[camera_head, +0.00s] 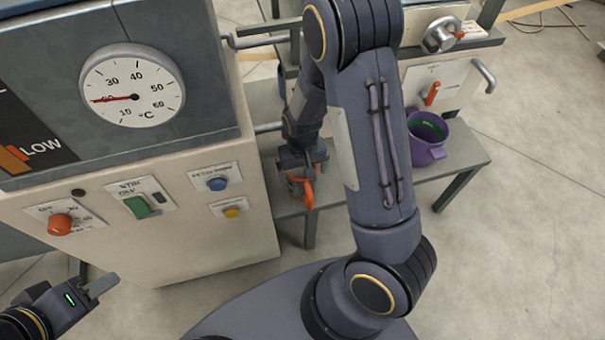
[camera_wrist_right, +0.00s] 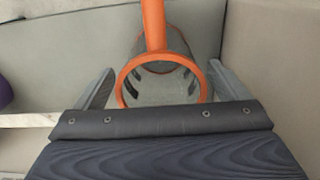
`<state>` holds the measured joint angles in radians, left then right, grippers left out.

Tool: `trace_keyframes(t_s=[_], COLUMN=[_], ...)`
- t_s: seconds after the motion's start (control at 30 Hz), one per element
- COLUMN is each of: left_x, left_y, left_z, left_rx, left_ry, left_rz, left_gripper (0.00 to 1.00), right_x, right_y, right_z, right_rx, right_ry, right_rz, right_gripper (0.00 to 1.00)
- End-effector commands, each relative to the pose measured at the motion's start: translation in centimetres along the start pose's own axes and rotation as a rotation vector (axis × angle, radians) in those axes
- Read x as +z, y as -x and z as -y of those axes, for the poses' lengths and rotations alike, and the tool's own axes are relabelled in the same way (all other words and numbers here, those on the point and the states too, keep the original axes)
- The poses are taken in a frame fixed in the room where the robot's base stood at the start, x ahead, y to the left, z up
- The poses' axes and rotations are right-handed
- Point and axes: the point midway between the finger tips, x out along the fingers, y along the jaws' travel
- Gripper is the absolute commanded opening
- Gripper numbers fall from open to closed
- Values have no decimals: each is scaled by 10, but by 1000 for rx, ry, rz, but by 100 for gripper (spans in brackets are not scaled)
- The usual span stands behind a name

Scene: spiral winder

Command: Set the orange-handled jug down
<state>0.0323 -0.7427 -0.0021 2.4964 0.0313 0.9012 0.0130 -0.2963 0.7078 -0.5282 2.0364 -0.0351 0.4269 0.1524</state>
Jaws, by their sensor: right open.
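The orange-handled jug (camera_head: 308,195) is at the near left part of the low grey bench, mostly hidden under my right gripper (camera_head: 303,160). In the right wrist view the jug (camera_wrist_right: 160,66) shows an orange rim, grey inside and an orange handle pointing to the top. It lies between the two spread fingers, with a gap visible on each side. It looks to be on the bench, but its base is hidden. My left gripper (camera_head: 98,287) is at the lower left, away from the jug; its finger gap is unclear.
A purple mug (camera_head: 428,138) stands on the right part of the bench (camera_head: 462,160). A machine with a dial (camera_head: 132,86) and knobs fills the left, close to the jug. Another panel with an orange lever (camera_head: 432,93) is behind the bench.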

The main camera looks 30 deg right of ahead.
Motion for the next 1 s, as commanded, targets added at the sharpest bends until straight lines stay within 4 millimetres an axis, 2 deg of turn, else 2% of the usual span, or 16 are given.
trace_keyframes(t_s=[0.03,0.1,0.3,0.43,0.67,0.77,0.87,1.0], left_x=[-4,-6,-10,-11,-11,-11,-11,-11], left_y=[7,11,20,22,23,23,23,22], left_z=[-3,-5,-9,-10,-10,-10,-10,-10], left_rx=[0,0,0,0,0,0,0,0], left_ry=[0,0,0,0,0,0,0,0], left_rz=[0,0,0,0,0,0,0,0], left_gripper=[36,36,36,36,36,36,36,36], right_x=[-1,-1,0,0,2,7,19,47], right_y=[17,33,67,79,86,98,123,171], right_z=[1,1,1,0,0,2,4,5], right_rx=[-3,-3,-2,-1,-15,-59,-146,-289], right_ry=[0,0,-1,0,-5,-16,-28,-28], right_rz=[-5,-5,-2,-1,-2,-7,-26,-83], right_gripper=[94,94,94,94,94,94,94,94])
